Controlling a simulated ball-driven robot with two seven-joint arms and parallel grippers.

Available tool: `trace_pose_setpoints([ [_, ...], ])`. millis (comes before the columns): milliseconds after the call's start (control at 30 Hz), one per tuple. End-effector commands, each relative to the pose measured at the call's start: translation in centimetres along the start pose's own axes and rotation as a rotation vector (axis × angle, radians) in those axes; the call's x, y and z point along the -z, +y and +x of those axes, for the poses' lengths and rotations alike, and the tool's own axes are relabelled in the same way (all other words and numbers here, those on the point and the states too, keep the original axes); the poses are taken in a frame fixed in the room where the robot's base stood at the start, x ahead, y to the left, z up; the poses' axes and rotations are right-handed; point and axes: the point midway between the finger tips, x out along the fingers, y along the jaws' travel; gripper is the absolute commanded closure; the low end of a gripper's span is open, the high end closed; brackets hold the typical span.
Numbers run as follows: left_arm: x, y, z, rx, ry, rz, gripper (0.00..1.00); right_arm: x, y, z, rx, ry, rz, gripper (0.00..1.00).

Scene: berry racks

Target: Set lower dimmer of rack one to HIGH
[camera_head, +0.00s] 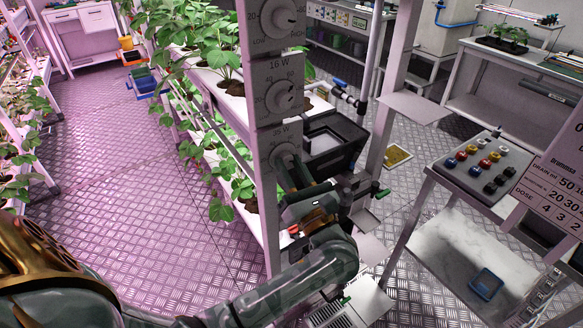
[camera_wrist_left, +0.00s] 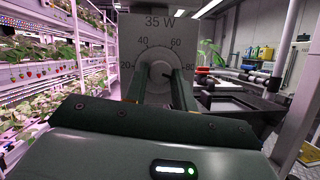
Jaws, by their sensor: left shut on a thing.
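The dimmer marked 35 W (camera_head: 282,150) is the lowest of the dial plates on the rack post in the head view. It has a round grey knob, which also shows in the left wrist view (camera_wrist_left: 159,68), with 20, 40, 60 and 80 around it. My left gripper (camera_head: 291,170) is at this dial, its fingers on either side of the knob and shut on it. A dark mark on the knob seems to point right, toward 80; the fingers partly cover it. The lower part of the plate is hidden by my gripper. My right gripper is not in view.
A 16 W dimmer (camera_head: 283,97) and another dial (camera_head: 277,17) sit above on the post. Leafy plants fill the rack on the left. A black tub (camera_head: 335,139) is close to the right of the post. A control box (camera_head: 482,166) stands on a cart at right.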

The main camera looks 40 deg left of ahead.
Motion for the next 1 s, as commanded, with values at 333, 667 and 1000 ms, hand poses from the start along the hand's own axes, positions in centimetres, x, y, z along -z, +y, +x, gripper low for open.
trace_pose_setpoints([
  [333,-0.8,0.5,0.3,0.152,0.011,0.361,0.96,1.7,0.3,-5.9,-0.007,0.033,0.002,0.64],
  [667,-0.2,0.4,0.0,0.184,0.01,0.438,0.96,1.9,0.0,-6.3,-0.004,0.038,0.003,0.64],
  [1000,-0.1,0.4,0.0,0.183,0.01,0.436,0.52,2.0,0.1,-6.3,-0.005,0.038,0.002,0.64],
])
